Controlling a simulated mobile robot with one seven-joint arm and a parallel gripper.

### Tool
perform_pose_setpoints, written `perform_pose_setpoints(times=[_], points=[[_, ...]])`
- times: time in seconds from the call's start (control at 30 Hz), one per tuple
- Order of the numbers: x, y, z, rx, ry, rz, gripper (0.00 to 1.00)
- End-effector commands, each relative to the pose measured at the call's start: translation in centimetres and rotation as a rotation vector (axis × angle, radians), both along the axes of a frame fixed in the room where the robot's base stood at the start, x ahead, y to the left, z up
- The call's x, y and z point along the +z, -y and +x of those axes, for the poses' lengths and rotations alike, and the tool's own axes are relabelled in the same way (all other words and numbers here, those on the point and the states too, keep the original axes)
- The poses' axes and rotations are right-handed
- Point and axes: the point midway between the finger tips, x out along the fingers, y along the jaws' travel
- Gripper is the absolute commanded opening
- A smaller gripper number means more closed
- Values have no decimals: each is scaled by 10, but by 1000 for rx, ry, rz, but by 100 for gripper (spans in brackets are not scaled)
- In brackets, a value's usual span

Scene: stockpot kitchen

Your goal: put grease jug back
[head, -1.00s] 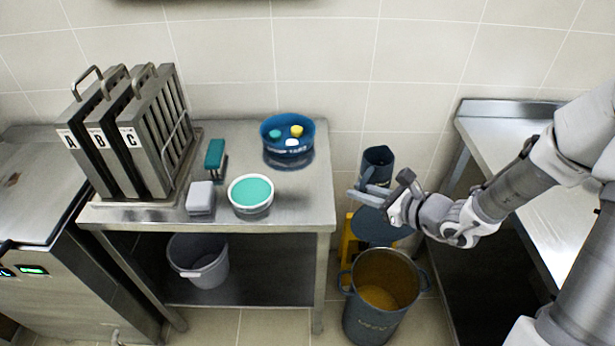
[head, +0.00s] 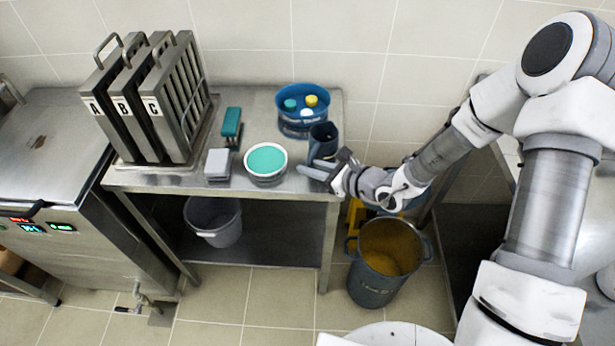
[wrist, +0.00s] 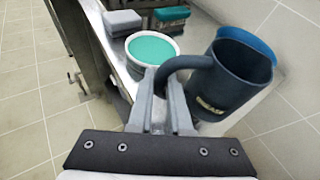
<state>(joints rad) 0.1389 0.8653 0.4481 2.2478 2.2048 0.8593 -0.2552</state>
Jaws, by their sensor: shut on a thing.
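The grease jug is a dark blue-grey jug (head: 322,139) with a side handle, at the front right corner of the steel table (head: 160,181). In the wrist view the jug (wrist: 228,82) looks upright, and its handle (wrist: 176,66) runs to the fingertips. My gripper (head: 316,168) is shut on the jug handle; it also shows in the wrist view (wrist: 162,98). I cannot tell whether the jug's base touches the tabletop or hangs just above it.
A blue tub (head: 303,119) with small coloured items stands behind the jug. A white bowl of teal stuff (head: 266,174), a grey block (head: 217,164) and a teal brush (head: 232,122) stand to its left. Lettered filter panels (head: 150,105) stand further left. A bin (head: 376,285) stands on the floor.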

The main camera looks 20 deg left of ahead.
Motion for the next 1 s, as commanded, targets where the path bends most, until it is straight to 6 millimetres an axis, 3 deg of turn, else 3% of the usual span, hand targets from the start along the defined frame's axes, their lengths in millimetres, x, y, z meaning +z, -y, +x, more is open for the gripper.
perform_pose_setpoints(times=[0.17, 0.5, 0.9, 0.93, 1.0], points=[[-8, -9, 1, -1, 0, 1, 0], [-44, -8, 1, -1, 0, 0, 0], [-49, -8, 1, 0, 2, 1, 0], [-48, -8, 1, -1, 0, 0, 20], [-48, -8, 1, -1, 0, 0, 33]])
